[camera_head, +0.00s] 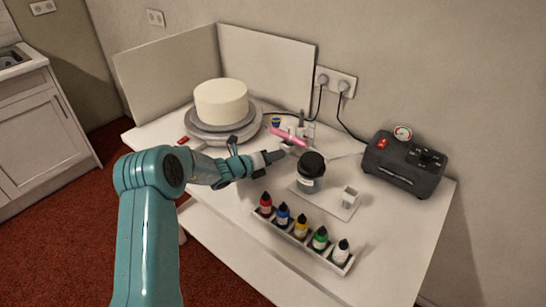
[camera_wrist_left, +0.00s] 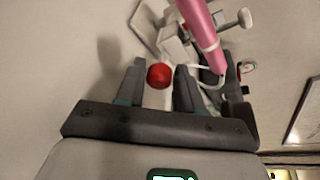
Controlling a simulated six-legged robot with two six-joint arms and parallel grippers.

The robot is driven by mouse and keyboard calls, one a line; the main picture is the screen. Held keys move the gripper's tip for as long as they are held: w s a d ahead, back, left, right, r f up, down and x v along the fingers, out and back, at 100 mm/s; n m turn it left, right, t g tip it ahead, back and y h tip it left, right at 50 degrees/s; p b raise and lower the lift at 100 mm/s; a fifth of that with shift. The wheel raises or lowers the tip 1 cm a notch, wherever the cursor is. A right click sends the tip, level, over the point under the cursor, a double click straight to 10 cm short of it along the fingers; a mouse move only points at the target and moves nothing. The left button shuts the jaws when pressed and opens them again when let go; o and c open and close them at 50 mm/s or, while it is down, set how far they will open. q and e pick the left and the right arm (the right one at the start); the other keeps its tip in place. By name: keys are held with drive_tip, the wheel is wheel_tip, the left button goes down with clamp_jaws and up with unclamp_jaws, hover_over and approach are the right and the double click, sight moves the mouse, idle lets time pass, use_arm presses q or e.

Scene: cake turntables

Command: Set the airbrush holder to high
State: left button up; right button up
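The airbrush holder (camera_head: 306,131) is a light grey stand behind the jar, holding a pink airbrush (camera_head: 289,137). In the left wrist view the holder (camera_wrist_left: 172,38) is at the top, with the pink airbrush (camera_wrist_left: 203,35) crossing it at the right. A round red knob (camera_wrist_left: 159,76) on a pale stem shows between the fingers of my left gripper (camera_wrist_left: 160,65). The fingers are apart, with gaps on both sides of the knob. In the head view my left gripper (camera_head: 278,156) is just in front of the holder and hides the knob. My right gripper is out of view.
A dark-lidded jar (camera_head: 312,174) stands close right of my left gripper. A rack (camera_head: 292,238) of several colour bottles is in front. A white cake (camera_head: 221,101) on a turntable (camera_head: 225,132) is behind left; a dark compressor (camera_head: 405,170) is at right.

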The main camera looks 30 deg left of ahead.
use_arm(q)
drive_tip(key=shift+w+f, duration=0.1)
drive_tip(key=shift+c, duration=0.3)
clamp_jaws()
drive_tip(key=shift+r+p, duration=1.4)
drive_tip(key=shift+r, duration=1.15)
drive_tip(key=shift+w, duration=0.1)
drive_tip(key=shift+o, duration=0.3)
unclamp_jaws()
drive_tip(key=shift+r, duration=0.1)
drive_tip(key=shift+f, duration=0.2)
